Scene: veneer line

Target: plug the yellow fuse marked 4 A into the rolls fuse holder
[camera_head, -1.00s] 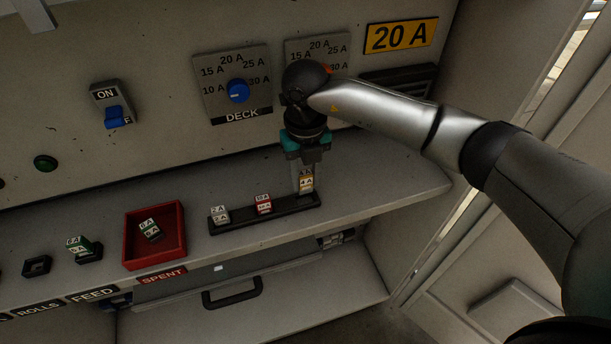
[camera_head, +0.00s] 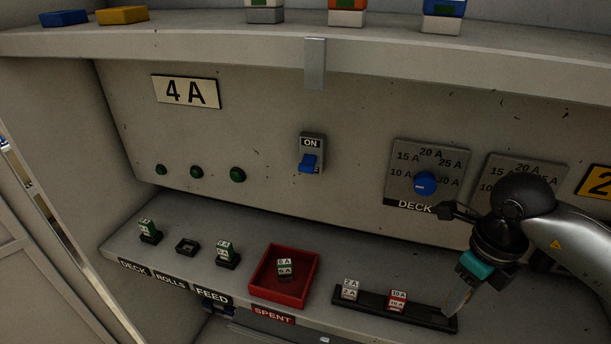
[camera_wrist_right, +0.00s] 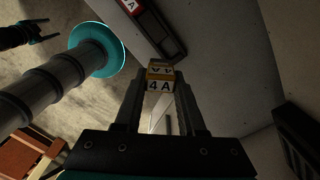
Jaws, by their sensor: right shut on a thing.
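The yellow fuse marked 4 A (camera_wrist_right: 160,80) is between the fingertips of my right gripper (camera_wrist_right: 160,92), which is shut on it. In the head view the right gripper (camera_head: 457,303) is at the right end of the black fuse rack (camera_head: 372,303); the fuse is hidden there. In the wrist view the fuse shows beside the rack's end; its height above the shelf is unclear. The rolls fuse holder (camera_head: 187,246) is an empty black square socket behind the ROLLS label (camera_head: 171,281), far left of the gripper.
Green-and-white fuses stand in the deck holder (camera_head: 150,232) and feed holder (camera_head: 227,254), either side of the rolls holder. A red SPENT tray (camera_head: 312,283) holds a fuse. The rack holds a white 2 A fuse (camera_head: 349,289) and red 10 A fuse (camera_head: 397,300).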

